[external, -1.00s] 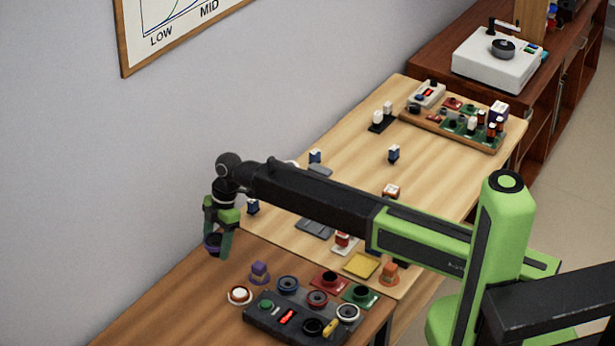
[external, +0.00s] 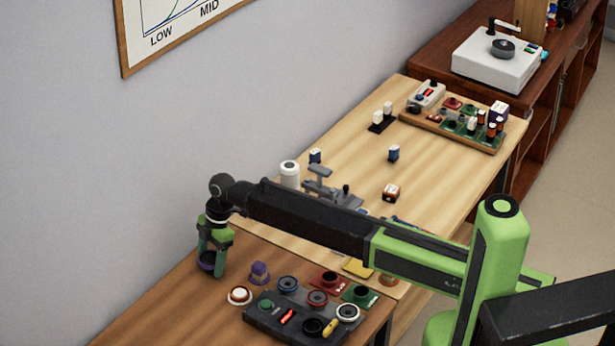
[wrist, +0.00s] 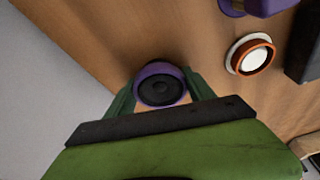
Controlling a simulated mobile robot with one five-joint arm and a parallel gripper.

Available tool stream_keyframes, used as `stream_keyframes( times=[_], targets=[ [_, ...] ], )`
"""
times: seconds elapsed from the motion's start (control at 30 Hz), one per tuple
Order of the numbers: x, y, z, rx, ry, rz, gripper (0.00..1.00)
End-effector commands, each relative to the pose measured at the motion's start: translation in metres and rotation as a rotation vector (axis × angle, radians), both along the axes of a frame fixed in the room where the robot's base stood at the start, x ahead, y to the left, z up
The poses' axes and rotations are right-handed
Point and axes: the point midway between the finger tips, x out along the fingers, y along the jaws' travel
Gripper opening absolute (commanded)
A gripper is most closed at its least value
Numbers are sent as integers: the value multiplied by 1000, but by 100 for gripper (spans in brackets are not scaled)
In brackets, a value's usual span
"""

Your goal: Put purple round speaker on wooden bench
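The purple round speaker (external: 207,262) has a dark cone. It sits between the green fingers of my gripper (external: 211,268), low over the brown wooden bench (external: 160,312) near the wall. In the wrist view the speaker (wrist: 160,85) faces the camera, with a finger against each side, so my gripper (wrist: 160,80) looks shut on it. The brown wood (wrist: 110,35) shows around it. I cannot tell whether the speaker's underside touches the bench.
A purple block-shaped piece (external: 259,272) and a white-and-orange round part (external: 239,295) stand to the right. A dark control box (external: 300,318) with several knobs lies beyond them. The wall (external: 90,190) is close on the left. Bare bench lies in front.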

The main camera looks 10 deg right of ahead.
Motion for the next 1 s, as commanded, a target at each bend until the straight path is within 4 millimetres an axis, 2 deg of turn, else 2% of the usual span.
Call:
stream_keyframes(
  times=[0.03, 0.17, 0.57, 0.77, 1.0],
  targets=[
    [0, 0, 0, -1, 0, 0, 67],
    [0, 0, 0, -1, 0, 0, 84],
    [0, 0, 6, -1, 0, 0, 84],
    [3, -6, 34, -1, 0, 0, 84],
    [10, -18, 88, 0, 0, -2, 84]
  ],
)
